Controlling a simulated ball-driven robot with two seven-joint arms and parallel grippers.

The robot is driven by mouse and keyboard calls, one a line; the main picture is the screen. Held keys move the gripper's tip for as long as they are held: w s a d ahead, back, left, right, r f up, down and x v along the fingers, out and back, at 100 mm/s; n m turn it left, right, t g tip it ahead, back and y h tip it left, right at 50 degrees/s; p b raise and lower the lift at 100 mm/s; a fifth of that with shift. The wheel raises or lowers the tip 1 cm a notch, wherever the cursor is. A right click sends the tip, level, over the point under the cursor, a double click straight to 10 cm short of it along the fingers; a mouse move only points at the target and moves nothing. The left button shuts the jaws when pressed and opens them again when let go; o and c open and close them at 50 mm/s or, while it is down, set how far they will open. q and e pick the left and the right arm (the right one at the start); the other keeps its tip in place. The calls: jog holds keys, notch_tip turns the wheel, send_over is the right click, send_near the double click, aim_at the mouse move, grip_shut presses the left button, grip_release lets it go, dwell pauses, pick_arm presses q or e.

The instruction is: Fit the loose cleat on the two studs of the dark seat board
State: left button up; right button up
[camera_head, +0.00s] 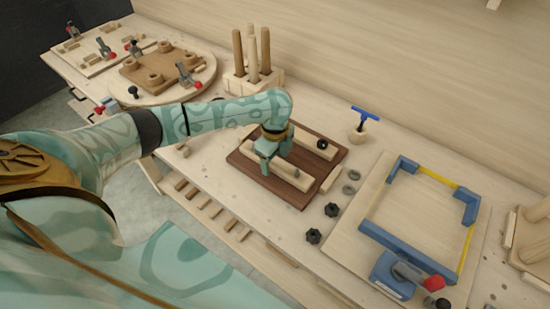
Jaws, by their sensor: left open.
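The dark seat board (246,166) lies flat on the bench. A pale cleat (286,175) lies across the near part of the board, under my left gripper. A small grey spot that may be a stud end shows on this cleat; I cannot tell whether both studs pass through it. A second pale cleat (308,139) lies farther back on the board with a black knob (322,144) on it. My left gripper (264,166) is open, pointing down at the near cleat, and hides part of it. My right gripper is not in view.
Two loose black knobs (313,236) and two grey rings (348,189) lie right of the board, near a short pale block (331,179). A blue-handled tool (364,115) stands behind. A blue-cornered frame (405,245) is at right. A dowel holder (253,78) stands at the back.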

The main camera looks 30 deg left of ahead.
pick_arm(q)
notch_tip(320, 180, up, 16)
jog(key=p, duration=0.5)
